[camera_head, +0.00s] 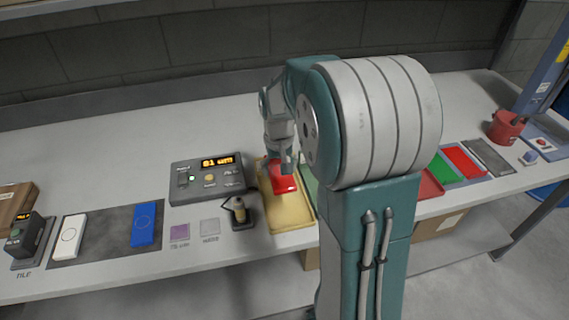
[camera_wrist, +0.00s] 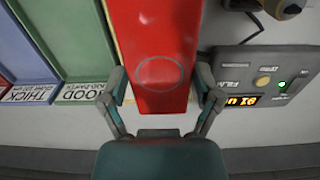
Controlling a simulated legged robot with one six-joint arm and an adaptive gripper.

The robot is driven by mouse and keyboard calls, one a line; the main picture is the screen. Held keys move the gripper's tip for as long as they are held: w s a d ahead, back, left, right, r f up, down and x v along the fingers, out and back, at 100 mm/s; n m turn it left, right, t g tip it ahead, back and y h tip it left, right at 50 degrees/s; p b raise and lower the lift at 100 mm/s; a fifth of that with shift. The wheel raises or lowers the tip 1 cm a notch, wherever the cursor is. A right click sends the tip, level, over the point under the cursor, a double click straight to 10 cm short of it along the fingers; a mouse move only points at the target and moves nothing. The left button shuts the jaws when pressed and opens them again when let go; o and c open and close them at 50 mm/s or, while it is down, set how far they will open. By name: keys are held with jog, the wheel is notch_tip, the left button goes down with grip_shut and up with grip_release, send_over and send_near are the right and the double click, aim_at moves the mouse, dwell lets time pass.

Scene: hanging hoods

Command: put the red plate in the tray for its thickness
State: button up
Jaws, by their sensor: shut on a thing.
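My gripper (camera_head: 284,164) is shut on the red plate (camera_head: 285,183). In the head view they are over the yellow tray (camera_head: 290,217), but the plate's height above it is unclear. In the wrist view the red plate (camera_wrist: 158,50) hangs between the two fingers of my gripper (camera_wrist: 160,80), with a faint circle on its face. Beside it lie a green tray (camera_wrist: 84,50) with a label partly readable as "OOD" and a blue tray (camera_wrist: 30,55) labelled "THICK". My arm hides much of the trays in the head view.
A grey gauge (camera_head: 207,178) with a lit orange display stands left of the yellow tray, with a small probe stand (camera_head: 239,213) in front. Blue (camera_head: 144,225) and white (camera_head: 69,236) plates lie on a dark mat further left. A red cup (camera_head: 506,127) stands far right.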

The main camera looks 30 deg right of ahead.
send_over(282, 200)
jog(key=d, duration=0.2)
jog(key=f, duration=0.6)
jog(key=shift+a+f, duration=0.2)
jog(key=shift+f, duration=0.05)
jog(key=shift+a+f, duration=0.45)
jog(key=shift+f, duration=0.25)
jog(key=shift+a+f, duration=0.4)
jog(key=shift+f, duration=0.3)
jog(key=shift+d+f, duration=0.1)
jog(key=shift+d, duration=0.45)
jog(key=shift+a, duration=0.65)
jog(key=shift+d+f, duration=0.15)
jog(key=shift+d, duration=0.15)
jog(key=shift+a+f, duration=0.15)
jog(key=shift+f, duration=0.2)
jog(key=o, duration=1)
jog(key=shift+o, duration=0.2)
